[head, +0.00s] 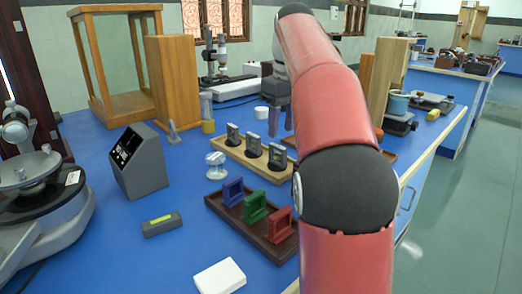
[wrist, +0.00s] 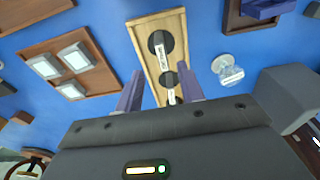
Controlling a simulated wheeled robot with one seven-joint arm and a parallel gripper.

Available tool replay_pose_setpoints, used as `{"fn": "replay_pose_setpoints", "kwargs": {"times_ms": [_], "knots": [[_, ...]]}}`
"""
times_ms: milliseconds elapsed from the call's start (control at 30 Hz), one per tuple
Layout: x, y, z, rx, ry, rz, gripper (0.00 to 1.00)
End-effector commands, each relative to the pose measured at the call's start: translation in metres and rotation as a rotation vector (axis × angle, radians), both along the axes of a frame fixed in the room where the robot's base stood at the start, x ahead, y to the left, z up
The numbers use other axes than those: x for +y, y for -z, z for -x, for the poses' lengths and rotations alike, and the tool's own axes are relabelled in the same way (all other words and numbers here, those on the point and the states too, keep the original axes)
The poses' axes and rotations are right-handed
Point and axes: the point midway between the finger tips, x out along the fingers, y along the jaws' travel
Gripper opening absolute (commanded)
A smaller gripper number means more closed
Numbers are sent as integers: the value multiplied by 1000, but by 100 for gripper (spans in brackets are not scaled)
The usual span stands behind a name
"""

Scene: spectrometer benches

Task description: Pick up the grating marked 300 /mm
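Three gratings in dark mounts, a left one (head: 233,134), a middle one (head: 254,145) and a right one (head: 277,157), stand in a row on a light wooden rack (head: 234,155). Their labels are too small to read, so I cannot tell which is marked 300 /mm. My gripper (head: 280,118) is open and empty, pointing down above the rack's far side. In the wrist view my gripper (wrist: 161,90) has its fingers apart across the rack (wrist: 143,48). One mount (wrist: 160,43) shows beyond the fingertips, another (wrist: 168,79) between them; a third is partly hidden by the gripper body.
A dark tray (head: 224,211) holds blue, green and red mounts in front of the rack. A small glass piece (head: 216,159) stands left of the rack, a grey meter box (head: 138,160) farther left. A brown tray (wrist: 98,82) with pale square plates lies left in the wrist view.

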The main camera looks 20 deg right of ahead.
Motion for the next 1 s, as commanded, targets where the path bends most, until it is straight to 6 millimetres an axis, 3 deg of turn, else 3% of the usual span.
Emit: {"fn": "replay_pose_setpoints", "kwargs": {"times_ms": [600, 867, 1000], "knots": [[7, 74, -5, 1, 0, 0, 38], [7, 77, -6, 0, 0, 1, 38], [7, 77, -6, 0, 0, 1, 24]]}}
